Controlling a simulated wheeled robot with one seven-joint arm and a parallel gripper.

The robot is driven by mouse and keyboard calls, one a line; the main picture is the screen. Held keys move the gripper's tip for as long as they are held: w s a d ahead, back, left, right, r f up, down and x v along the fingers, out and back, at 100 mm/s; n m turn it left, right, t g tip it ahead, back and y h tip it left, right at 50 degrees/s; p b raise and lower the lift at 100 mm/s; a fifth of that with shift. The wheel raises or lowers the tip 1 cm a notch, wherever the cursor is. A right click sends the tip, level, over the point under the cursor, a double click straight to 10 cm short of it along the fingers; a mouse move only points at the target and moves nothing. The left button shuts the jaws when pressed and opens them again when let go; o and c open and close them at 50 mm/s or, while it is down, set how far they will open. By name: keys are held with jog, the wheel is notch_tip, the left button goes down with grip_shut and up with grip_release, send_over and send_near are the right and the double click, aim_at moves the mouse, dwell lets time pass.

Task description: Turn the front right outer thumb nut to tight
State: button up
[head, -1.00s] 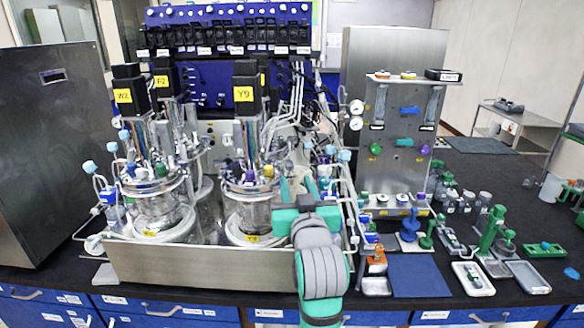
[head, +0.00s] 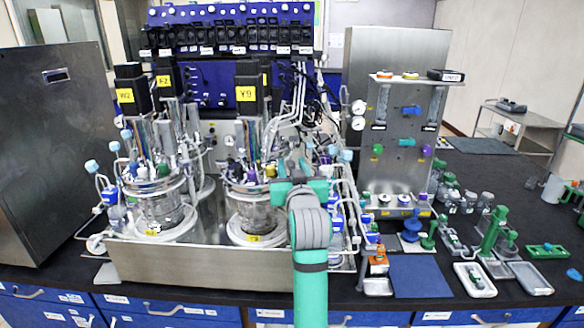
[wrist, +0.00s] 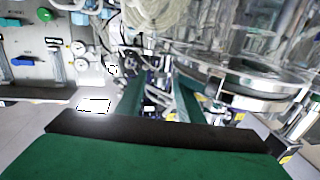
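The front right vessel, a glass and steel bioreactor (head: 252,214) under the motor marked Y9 (head: 246,88), stands in the steel tray. Its metal head plate rim (wrist: 240,80) shows at the right of the wrist view. The outer thumb nut is too small and cluttered to pick out in either view. My gripper (head: 292,162) is raised at the right side of this vessel's head. In the wrist view its two green fingers (wrist: 160,92) stand apart with a gap and nothing clearly held between them. The fingertips seem beside the rim; I cannot tell whether they touch anything.
Tubes and small bottles (head: 335,190) crowd the space right of my gripper. The front left vessel (head: 160,208) stands left in the same steel tray (head: 200,264). A steel gas panel (head: 400,170) rises at the right, with loose parts and a blue mat (head: 418,276) before it.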

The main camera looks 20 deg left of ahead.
grip_shut()
jog(key=m+h, duration=0.1)
jog(key=t+h, duration=0.1)
jog(key=shift+a+m+h, duration=0.2)
jog(key=shift+m+h, duration=0.1)
jog(key=shift+m, duration=0.1)
jog(key=shift+m+h, duration=0.6)
jog(key=shift+h, duration=0.3)
jog(key=shift+s, duration=0.1)
grip_release()
jog(key=shift+s, duration=0.1)
